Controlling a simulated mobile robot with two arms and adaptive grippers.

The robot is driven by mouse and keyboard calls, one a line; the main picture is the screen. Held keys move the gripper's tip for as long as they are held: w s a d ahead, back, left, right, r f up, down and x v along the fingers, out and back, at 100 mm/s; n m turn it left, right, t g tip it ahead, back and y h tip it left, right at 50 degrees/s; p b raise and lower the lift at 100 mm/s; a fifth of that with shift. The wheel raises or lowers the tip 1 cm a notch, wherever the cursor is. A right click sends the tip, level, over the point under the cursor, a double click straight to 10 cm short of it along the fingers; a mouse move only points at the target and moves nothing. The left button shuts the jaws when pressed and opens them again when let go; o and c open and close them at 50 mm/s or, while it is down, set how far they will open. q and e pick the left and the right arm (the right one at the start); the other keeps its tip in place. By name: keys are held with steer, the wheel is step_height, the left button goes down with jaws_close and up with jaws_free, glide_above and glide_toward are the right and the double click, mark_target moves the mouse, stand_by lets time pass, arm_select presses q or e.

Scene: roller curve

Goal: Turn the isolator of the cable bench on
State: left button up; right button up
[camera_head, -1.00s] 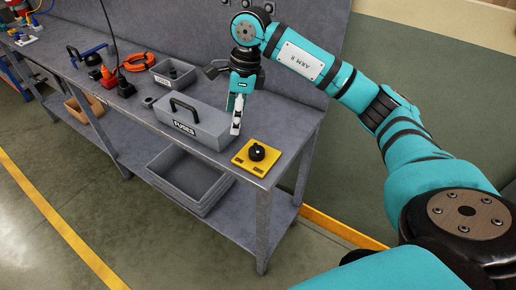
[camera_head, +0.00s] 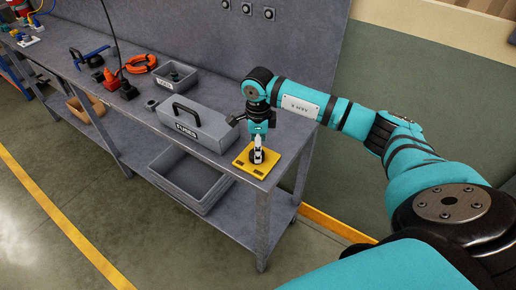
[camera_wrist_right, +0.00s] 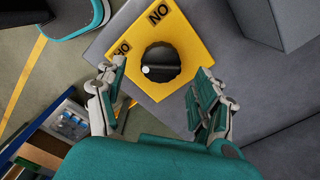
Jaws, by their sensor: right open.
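The isolator is a yellow plate (camera_head: 242,162) with a black round knob (camera_head: 258,155) at the right front corner of the bench (camera_head: 222,172). In the right wrist view the yellow plate (camera_wrist_right: 200,45) carries dark lettering, and the black knob (camera_wrist_right: 161,63) has a pale mark at its left side. My right gripper (camera_head: 257,150) points down over the knob. In the right wrist view its open fingers (camera_wrist_right: 156,90) stand to the left and right of the knob, apart from it. My left gripper is not in view.
A grey box labelled FUSES (camera_head: 196,128) with a black handle stands close left of the isolator. Further left are a small grey bin (camera_head: 174,76), an orange cable coil (camera_head: 141,64) and plugs. A grey crate (camera_head: 190,182) sits on the lower shelf.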

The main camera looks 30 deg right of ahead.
steer(key=shift+f, duration=1.5)
steer(key=shift+c, duration=0.3)
steer(key=c, duration=1.1)
